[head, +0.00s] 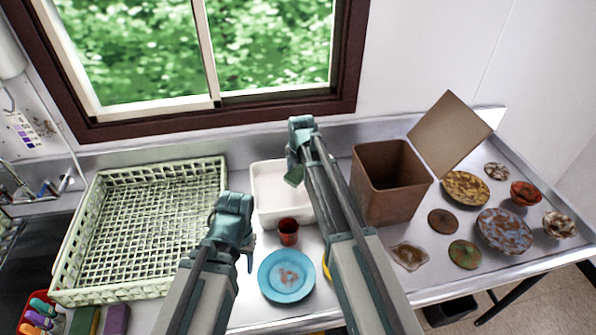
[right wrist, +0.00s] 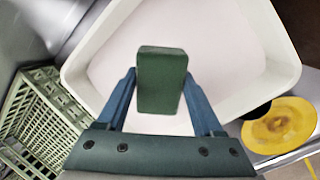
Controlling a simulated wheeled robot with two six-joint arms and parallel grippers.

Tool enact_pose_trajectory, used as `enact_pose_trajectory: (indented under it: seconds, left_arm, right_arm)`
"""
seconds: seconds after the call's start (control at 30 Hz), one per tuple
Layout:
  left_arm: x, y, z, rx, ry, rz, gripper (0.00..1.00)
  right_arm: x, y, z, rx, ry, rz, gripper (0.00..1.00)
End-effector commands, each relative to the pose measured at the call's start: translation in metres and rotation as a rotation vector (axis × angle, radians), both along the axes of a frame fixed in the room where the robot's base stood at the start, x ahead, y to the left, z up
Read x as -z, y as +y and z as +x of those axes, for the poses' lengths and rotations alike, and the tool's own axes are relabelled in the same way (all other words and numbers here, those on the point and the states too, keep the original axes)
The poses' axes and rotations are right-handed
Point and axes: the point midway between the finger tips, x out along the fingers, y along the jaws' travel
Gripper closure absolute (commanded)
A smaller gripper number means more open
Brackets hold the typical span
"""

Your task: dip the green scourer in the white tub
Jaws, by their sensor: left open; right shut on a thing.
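The green scourer (right wrist: 161,80) is pinched between the fingers of my right gripper (right wrist: 160,95) in the right wrist view. In the head view my right gripper (head: 295,160) is over the white tub (head: 268,208), its fingers pointing down. The tub's pale inside and rim (right wrist: 82,72) lie below the scourer in the right wrist view. I cannot tell whether the scourer touches the tub's contents. My left gripper (head: 246,258) is open and empty, low and left of the red cup.
A pale green rack (head: 75,262) stands left of the tub. A red cup (head: 288,232) and a blue plate (head: 286,277) are in front of it. An open brown box (head: 388,190) stands right, with several dishes beyond, including a patterned plate (head: 505,232).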

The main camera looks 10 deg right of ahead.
Motion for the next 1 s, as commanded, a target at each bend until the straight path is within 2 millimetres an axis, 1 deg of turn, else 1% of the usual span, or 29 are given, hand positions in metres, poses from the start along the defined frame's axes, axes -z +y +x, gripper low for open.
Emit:
enact_pose_trajectory:
  seconds: [0.03, 0.7, 0.83, 1.0]
  left_arm:
    - [0.009, 0.000, 0.000, 0.000, 0.000, 0.000, 0.50]
    - [0.066, 0.000, 0.000, -0.001, 0.000, 0.000, 0.50]
    - [0.074, 0.000, 0.000, -0.001, 0.000, 0.000, 0.50]
    - [0.077, 0.000, 0.000, -0.001, 0.000, 0.000, 0.50]
  right_arm:
    - [0.009, 0.000, 0.000, 0.000, 0.000, 0.000, 0.76]
    - [0.066, 0.000, 0.000, 0.000, 0.000, 0.000, 0.76]
    - [0.074, 0.000, 0.000, 0.000, 0.000, 0.000, 0.76]
    - [0.077, 0.000, 0.000, 0.000, 0.000, 0.000, 0.76]
